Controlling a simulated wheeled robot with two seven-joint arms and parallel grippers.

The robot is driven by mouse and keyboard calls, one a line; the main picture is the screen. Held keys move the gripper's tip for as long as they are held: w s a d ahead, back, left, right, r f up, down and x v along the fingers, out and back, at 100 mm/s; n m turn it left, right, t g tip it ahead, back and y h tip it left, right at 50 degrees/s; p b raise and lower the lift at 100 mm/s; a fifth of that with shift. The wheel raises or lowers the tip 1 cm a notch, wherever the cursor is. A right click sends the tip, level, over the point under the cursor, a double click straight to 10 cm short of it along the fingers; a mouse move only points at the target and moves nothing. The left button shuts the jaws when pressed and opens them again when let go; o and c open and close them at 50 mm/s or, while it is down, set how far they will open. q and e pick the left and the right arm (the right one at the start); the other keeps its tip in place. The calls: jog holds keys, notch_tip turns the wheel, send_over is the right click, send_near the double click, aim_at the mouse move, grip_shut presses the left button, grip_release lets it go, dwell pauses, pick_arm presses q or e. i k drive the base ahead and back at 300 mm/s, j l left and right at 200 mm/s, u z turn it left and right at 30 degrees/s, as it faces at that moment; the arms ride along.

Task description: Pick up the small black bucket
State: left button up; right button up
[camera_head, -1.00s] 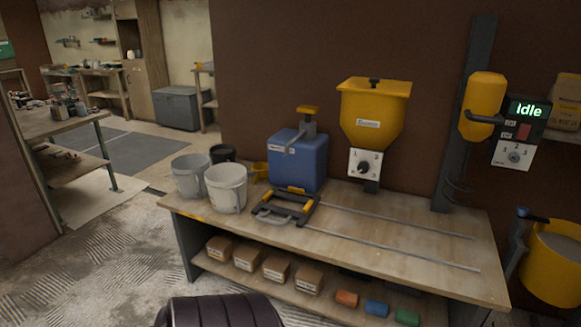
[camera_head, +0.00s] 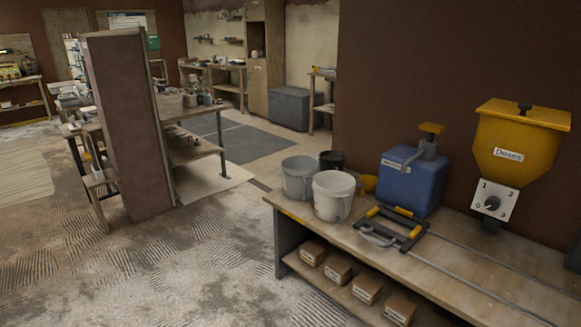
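The small black bucket (camera_head: 331,160) stands at the back left end of the wooden workbench (camera_head: 464,264). Its lower part is hidden behind a white bucket (camera_head: 333,195) and a grey bucket (camera_head: 299,178), which stand in front of it. Only its dark rim and upper side show. Neither of my grippers is in view.
A blue container (camera_head: 411,182) and a black-and-yellow frame (camera_head: 391,229) are right of the buckets. A yellow hopper (camera_head: 514,145) is at the right. Boxes (camera_head: 339,269) fill the lower shelf. A partition (camera_head: 127,125) stands left. The floor (camera_head: 190,262) before the bench is clear.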

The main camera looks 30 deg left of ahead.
aim_at(333, 167)
jog(key=u, duration=0.8)
jog(key=z, duration=0.85)
jog(key=i+j+z, duration=0.15)
jog(key=j+z, duration=0.25)
jog(key=j, duration=0.25)
jog(key=i+j+z, duration=0.1)
jog(key=j+z, duration=0.35)
jog(key=j, duration=0.2)
jog(key=j+z, duration=0.4)
jog(key=j, duration=0.25)
